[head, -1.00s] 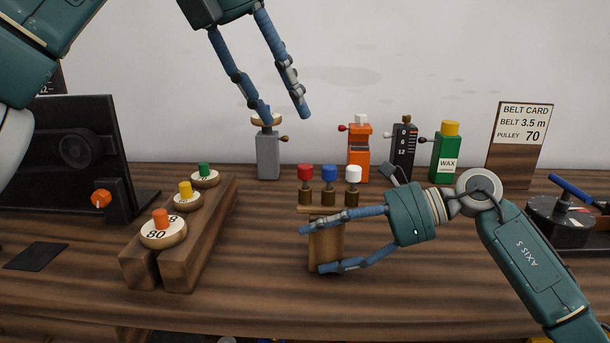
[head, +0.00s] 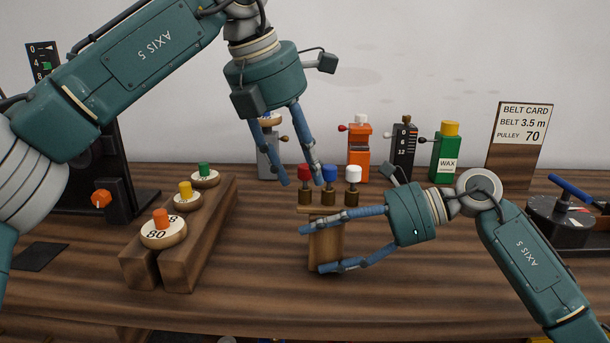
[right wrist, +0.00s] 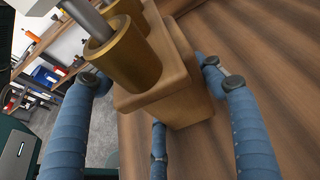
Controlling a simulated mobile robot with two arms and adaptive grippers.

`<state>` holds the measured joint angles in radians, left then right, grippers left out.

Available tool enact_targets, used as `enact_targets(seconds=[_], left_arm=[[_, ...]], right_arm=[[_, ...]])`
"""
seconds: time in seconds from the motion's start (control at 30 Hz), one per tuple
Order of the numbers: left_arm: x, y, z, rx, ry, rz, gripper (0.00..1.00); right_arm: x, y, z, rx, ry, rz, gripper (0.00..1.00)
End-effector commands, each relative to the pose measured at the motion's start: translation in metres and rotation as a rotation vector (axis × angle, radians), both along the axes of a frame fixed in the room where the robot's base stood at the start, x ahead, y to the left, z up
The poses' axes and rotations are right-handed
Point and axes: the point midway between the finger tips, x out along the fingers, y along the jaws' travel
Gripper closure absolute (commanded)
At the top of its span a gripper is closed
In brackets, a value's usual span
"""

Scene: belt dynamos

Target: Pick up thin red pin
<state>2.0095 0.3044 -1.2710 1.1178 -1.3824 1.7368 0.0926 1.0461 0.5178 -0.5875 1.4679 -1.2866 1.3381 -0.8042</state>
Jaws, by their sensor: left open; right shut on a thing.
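The red pin (head: 305,172) stands upright at the left end of a wooden stand (head: 326,245), its lower end in a brass socket. A blue pin (head: 329,173) and a white pin (head: 352,173) stand beside it. My left gripper (head: 302,183) is open and points down, its fingertips at either side of the red pin in the picture; whether they touch it I cannot tell. My right gripper (head: 312,249) is shut on the stand's upright block. In the right wrist view, the stand (right wrist: 180,85) shows between the fingers, with brass sockets (right wrist: 122,58) close up.
A wooden rack (head: 190,255) with several numbered pulleys is at left. Behind stand a grey bottle-like device (head: 268,160), an orange device (head: 359,155), a dark scale block (head: 404,150) and a green wax bottle (head: 446,155). The front middle of the bench is clear.

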Motion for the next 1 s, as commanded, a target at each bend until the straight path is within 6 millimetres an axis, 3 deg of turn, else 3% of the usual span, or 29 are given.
enact_targets(seconds=[0.1, 0.3, 0.5, 0.87, 1.0], left_arm=[[0.003, -0.002, -0.01, -0.002, 0.001, 0.001, 0.58], [0.003, -0.003, -0.01, -0.002, 0.001, 0.001, 0.6], [0.003, -0.002, -0.01, -0.002, 0.001, 0.001, 0.99], [0.002, -0.002, -0.009, -0.001, 0.001, 0.001, 0.99], [0.003, -0.003, 0.005, -0.002, -0.002, 0.001, 0.99]], right_arm=[[0.0, 0.0, 0.003, 0.005, -0.004, -0.001, 0.8], [0.0, 0.0, 0.003, 0.005, -0.004, -0.001, 0.8], [0.0, 0.0, 0.003, 0.005, -0.003, -0.001, 0.8], [0.001, 0.0, 0.003, 0.006, -0.003, -0.003, 0.8], [0.001, -0.001, 0.003, 0.004, -0.002, -0.004, 0.8]])
